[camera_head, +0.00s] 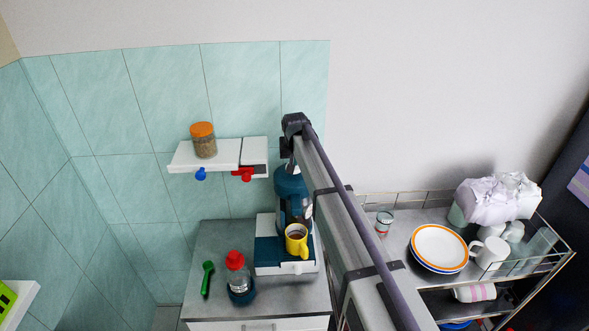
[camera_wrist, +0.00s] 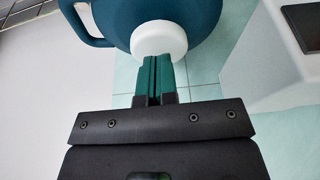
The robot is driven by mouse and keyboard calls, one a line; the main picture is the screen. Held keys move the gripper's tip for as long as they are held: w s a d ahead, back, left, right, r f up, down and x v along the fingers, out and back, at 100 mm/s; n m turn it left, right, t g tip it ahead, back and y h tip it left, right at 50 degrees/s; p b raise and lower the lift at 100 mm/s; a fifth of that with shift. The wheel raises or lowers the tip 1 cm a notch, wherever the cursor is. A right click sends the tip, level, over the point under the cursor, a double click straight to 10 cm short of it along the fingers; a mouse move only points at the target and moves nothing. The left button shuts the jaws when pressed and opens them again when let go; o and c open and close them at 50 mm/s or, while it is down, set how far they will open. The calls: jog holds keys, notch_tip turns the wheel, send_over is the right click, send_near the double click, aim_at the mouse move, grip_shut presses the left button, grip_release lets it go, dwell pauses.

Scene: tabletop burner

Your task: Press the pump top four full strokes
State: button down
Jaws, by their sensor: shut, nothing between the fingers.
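A teal pump pot (camera_head: 291,187) with a clear middle stands on the counter, partly hidden by my arm. In the wrist view its teal top (camera_wrist: 205,20) and a side handle (camera_wrist: 84,26) show. The white round pump top (camera_wrist: 158,37) sits at its middle. My gripper (camera_wrist: 153,62) is shut and empty, with its fingertips at the near edge of the pump top. I cannot tell whether they touch it or hover just above. A yellow mug (camera_head: 296,241) stands in front of the pot on a white and teal base (camera_head: 269,254).
A red-capped bottle (camera_head: 238,272) and a green brush-like tool (camera_head: 207,279) are left on the grey counter (camera_head: 205,240). A white wall shelf (camera_head: 222,157) with an orange-lidded jar (camera_head: 203,140) is behind. Stacked plates (camera_head: 439,248) and mugs (camera_head: 490,252) are right.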

jog(key=shift+f+b, duration=1.35)
jog(key=shift+f, duration=0.05)
jog(key=shift+r+p, duration=1.4)
jog(key=shift+p, duration=0.05)
jog(key=shift+f, duration=0.1)
jog(key=shift+f+b, duration=1.15)
jog(key=shift+b, duration=0.15)
jog(key=shift+r+p, duration=1.25)
notch_tip(320, 180, up, 6)
jog(key=p, duration=0.6)
jog(key=shift+r, duration=0.15)
